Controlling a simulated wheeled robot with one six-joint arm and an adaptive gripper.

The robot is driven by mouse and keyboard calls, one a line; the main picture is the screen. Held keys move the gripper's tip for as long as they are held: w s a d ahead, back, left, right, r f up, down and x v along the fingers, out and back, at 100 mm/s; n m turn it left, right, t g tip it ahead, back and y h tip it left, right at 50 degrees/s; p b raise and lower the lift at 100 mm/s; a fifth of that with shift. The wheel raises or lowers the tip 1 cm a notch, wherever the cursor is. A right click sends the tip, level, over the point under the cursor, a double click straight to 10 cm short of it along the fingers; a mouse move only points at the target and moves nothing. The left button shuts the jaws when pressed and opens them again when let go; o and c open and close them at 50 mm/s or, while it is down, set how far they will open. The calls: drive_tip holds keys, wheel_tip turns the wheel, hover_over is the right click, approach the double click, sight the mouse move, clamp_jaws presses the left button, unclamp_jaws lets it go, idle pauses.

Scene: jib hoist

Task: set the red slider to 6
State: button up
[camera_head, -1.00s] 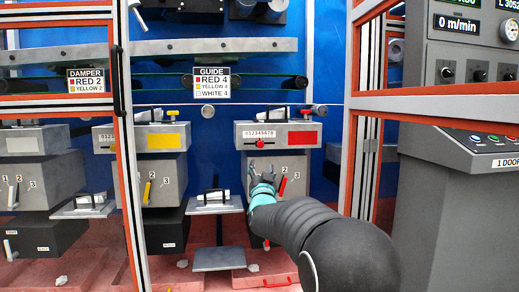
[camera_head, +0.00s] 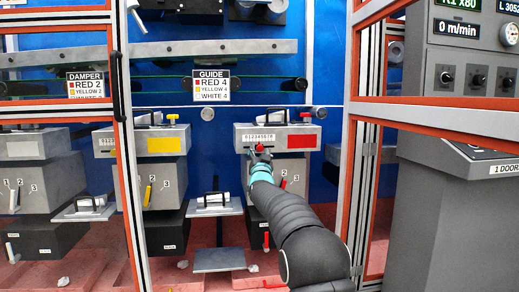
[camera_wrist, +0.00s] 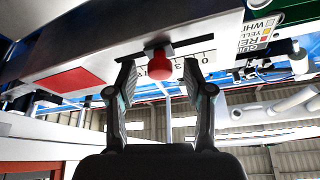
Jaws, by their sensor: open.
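The red slider (camera_wrist: 159,66) is a small red knob under a white number scale (camera_head: 258,137) on the grey box with a red plate (camera_head: 301,142). In the head view the knob (camera_head: 260,148) shows just above my gripper (camera_head: 259,157), below the middle of the scale. In the wrist view my gripper (camera_wrist: 160,78) is open, with one finger on each side of the knob and a gap showing on both sides. The scale is upside down there and partly hidden by the knob and fingers, so I cannot read the exact setting.
A GUIDE sign (camera_head: 211,86) above reads red 4, yellow 4, white 4. A similar box with a yellow plate (camera_head: 168,145) stands to the left. Orange-edged door frames (camera_head: 362,130) stand on both sides. A grey control console (camera_head: 455,190) is at the right.

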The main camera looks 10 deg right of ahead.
sight(267, 144)
drive_tip(key=shift+w+d+r, duration=0.1)
drive_tip(key=shift+w+r, duration=0.1)
drive_tip(key=shift+w, duration=0.3)
clamp_jaws()
drive_tip(key=shift+d+f+b, duration=0.1)
drive_tip(key=shift+d+b, duration=0.65)
drive_tip(key=shift+d, duration=0.55)
unclamp_jaws()
